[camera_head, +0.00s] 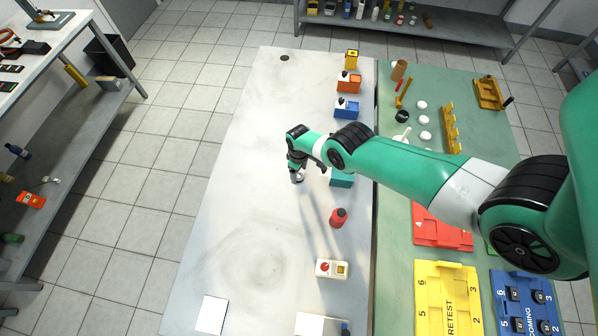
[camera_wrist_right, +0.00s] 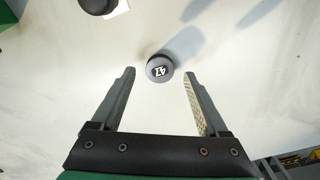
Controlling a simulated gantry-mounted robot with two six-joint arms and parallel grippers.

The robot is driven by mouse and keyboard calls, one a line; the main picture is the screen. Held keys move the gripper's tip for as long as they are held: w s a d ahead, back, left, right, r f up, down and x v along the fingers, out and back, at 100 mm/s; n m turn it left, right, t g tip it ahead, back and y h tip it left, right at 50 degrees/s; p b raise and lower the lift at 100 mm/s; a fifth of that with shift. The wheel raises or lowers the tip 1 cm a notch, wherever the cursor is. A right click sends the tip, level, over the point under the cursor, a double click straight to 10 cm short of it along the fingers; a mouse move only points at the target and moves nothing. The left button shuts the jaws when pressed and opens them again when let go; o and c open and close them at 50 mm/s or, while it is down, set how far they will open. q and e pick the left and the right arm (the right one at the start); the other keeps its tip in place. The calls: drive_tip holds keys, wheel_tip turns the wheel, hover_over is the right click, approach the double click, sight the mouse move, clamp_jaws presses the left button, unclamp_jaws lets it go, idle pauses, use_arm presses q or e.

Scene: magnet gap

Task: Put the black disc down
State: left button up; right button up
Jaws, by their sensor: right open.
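My right gripper (camera_wrist_right: 160,73) is open, with one finger on each side of the disc. There is a visible gap between the disc and each finger. In the head view, my right gripper (camera_head: 297,178) points down low over the middle of the pale table, and the arm and fingers mostly hide the disc. My left gripper is not in view.
A teal box (camera_head: 341,179) stands just right of the gripper, and a red container (camera_head: 338,217) stands nearer. A red-button box (camera_head: 331,268) is at the front. The green mat (camera_head: 390,200) at right holds trays and small parts. The table's left side (camera_head: 225,190) is clear.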

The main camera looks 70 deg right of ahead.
sight(299, 177)
wheel_tip(299, 177, up, 11)
drive_tip(key=p, duration=0.9)
drive_tip(key=shift+f, duration=0.2)
